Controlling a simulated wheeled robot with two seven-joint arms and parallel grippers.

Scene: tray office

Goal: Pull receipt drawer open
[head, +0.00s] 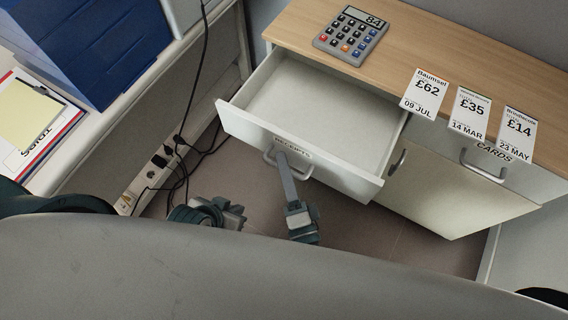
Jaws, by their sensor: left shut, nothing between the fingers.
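The receipt drawer (318,108) is pulled well out of the wooden-topped cabinet, and its inside looks empty. Its white front carries a RECEIPTS label (293,142) and a grey bar handle (306,172). My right gripper (281,157) reaches up from below, with its long grey fingers close together at the handle's left part; they appear closed on the bar. My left gripper (233,214) is lower and to the left, apart from the drawer, above the floor. It is shut and empty; its fingertips are hard to make out.
A calculator (351,36) and several price cards (470,112) are on the cabinet top. The CARDS drawer (484,168) is shut. Cables and a power strip (139,187) lie left. A blue box (92,45) and papers (38,125) are on the left desk.

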